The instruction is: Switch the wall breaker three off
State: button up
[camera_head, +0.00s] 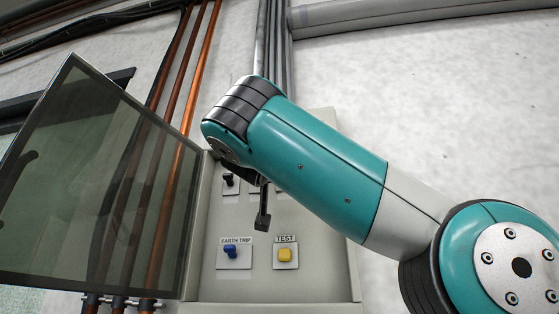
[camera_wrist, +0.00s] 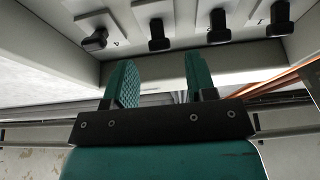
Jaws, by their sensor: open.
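In the wrist view several black breaker toggles stand in a row on pale plates across the top. Breaker three appears to be the second toggle from the left (camera_wrist: 158,36), judging by the row running reversed there; its number is not readable. My gripper (camera_wrist: 160,66) is open and empty, its two teal fingers apart and below that toggle in the picture, with the toggle roughly in line with the gap. No contact shows. In the head view the grey breaker panel (camera_head: 325,285) hangs on the wall. My arm covers breaker three and most of my gripper.
The panel's smoky door (camera_head: 100,190) stands open at the left. A breaker toggle (camera_head: 230,181) shows at the upper left of the panel. Below are the blue earth trip switch (camera_head: 231,251) and yellow test button (camera_head: 285,256). Copper pipes (camera_head: 170,200) run behind the door.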

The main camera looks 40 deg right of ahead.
jog(key=shift+p+x, duration=0.85)
jog(key=shift+x, duration=1.15)
jog(key=shift+f, duration=0.1)
